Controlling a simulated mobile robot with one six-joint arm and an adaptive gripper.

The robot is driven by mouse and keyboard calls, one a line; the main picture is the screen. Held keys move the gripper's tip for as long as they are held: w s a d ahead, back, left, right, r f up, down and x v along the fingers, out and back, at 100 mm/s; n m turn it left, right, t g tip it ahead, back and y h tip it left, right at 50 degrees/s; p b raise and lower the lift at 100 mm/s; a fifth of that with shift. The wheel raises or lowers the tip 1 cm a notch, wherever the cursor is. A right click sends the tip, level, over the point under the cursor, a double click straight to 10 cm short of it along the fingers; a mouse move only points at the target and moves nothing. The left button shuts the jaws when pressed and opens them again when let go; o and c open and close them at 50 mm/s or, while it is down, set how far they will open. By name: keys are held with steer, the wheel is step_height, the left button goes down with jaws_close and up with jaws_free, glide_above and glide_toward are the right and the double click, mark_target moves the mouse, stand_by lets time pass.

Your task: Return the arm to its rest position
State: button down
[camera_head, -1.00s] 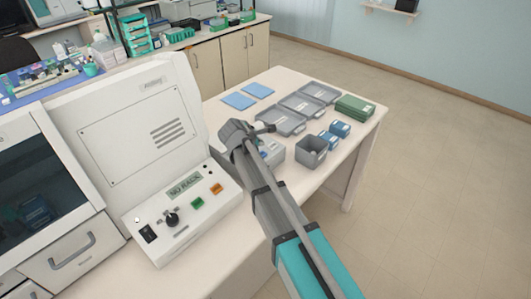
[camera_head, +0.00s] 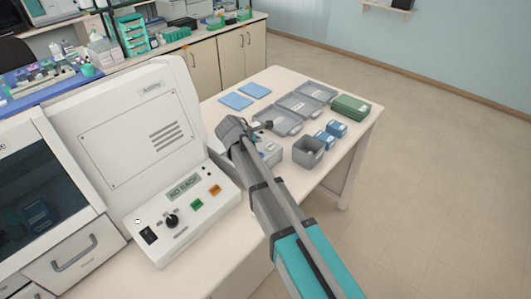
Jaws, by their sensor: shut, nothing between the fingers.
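My arm (camera_head: 272,200) reaches from the lower right, over the near part of the white table, to the right side of the staining machine (camera_head: 128,118). My gripper (camera_head: 262,128) is at its far end, small and partly hidden behind the wrist. It appears shut and empty, above a grey box (camera_head: 268,152) with blue items. The machine's display (camera_head: 184,187) reads "NO RACK". A blue rack (camera_head: 38,214) shows behind its dark window.
On the table (camera_head: 348,150) are two blue mats (camera_head: 236,101), grey trays (camera_head: 304,105), a green box (camera_head: 350,106), a grey bin (camera_head: 308,152) and small blue boxes (camera_head: 337,129). The floor (camera_head: 440,170) to the right is clear.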

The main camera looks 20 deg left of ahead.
steer(key=shift+w+d+f, duration=0.1)
steer(key=shift+w+d, duration=0.05)
steer(key=shift+d, duration=0.35)
steer(key=s+d+f+m+g+b, duration=0.1)
steer(key=s+d+f+m+g, duration=0.15)
steer(key=d+m, duration=0.7)
steer(key=s+d+f+m+g, duration=0.1)
steer(key=d+f+m+g, duration=0.15)
steer(key=d, duration=1.45)
steer(key=s+d+f+m+g+y, duration=0.1)
steer(key=s+d+m+g, duration=0.1)
steer(key=s+d+m, duration=0.3)
steer(key=s+d+f+m+g+y+b, duration=0.1)
steer(key=s+d+m, duration=0.5)
steer(key=d, duration=0.7)
steer(key=shift+s+f+m+g+y, duration=0.2)
steer(key=shift+s+m+g+y, duration=0.15)
steer(key=shift+s, duration=0.8)
